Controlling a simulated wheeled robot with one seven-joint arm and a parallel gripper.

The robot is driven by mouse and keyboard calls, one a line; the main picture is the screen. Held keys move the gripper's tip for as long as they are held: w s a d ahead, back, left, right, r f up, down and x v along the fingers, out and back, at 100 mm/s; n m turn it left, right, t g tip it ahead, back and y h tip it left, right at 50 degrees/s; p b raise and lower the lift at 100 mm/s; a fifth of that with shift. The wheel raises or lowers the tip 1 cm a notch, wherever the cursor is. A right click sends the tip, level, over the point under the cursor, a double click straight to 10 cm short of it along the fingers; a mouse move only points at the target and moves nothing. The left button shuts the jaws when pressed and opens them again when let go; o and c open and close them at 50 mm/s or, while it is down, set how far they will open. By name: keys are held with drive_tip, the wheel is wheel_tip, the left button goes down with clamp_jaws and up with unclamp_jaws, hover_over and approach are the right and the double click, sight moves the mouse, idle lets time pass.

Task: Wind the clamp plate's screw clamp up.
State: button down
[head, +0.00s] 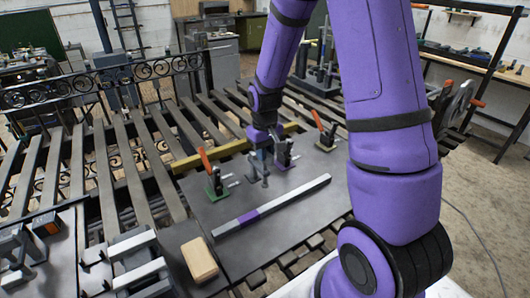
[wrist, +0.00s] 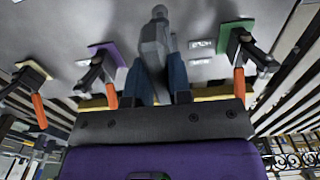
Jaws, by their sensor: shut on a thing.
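My gripper (head: 261,158) reaches down over the dark clamp plate (head: 215,213). In the wrist view its two blue fingers (wrist: 156,72) are shut on a grey metal piece, which looks like the screw clamp (wrist: 154,38); a rounded end sticks out beyond the fingers. In the head view the lower part of this piece (head: 265,181) shows below the fingers, close to the plate. Whether it touches the plate cannot be told. Toggle clamps with orange handles stand around it: green-based (head: 215,182), purple-based (head: 284,157) and yellow-based (head: 326,137).
A grey bar with a purple band (head: 300,192) lies across the plate in front of the gripper. A wooden block (head: 199,260) is at the front left. A yellow bar (head: 208,155) runs behind the clamps. Slatted metal benching (head: 103,170) lies to the left.

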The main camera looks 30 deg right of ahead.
drive_tip(key=c, duration=1)
unclamp_jaws()
drive_tip(key=shift+c, duration=0.2)
wheel_tip(320, 180, up, 10)
drive_tip(key=shift+r, duration=0.35)
drive_tip(key=shift+r, duration=0.1)
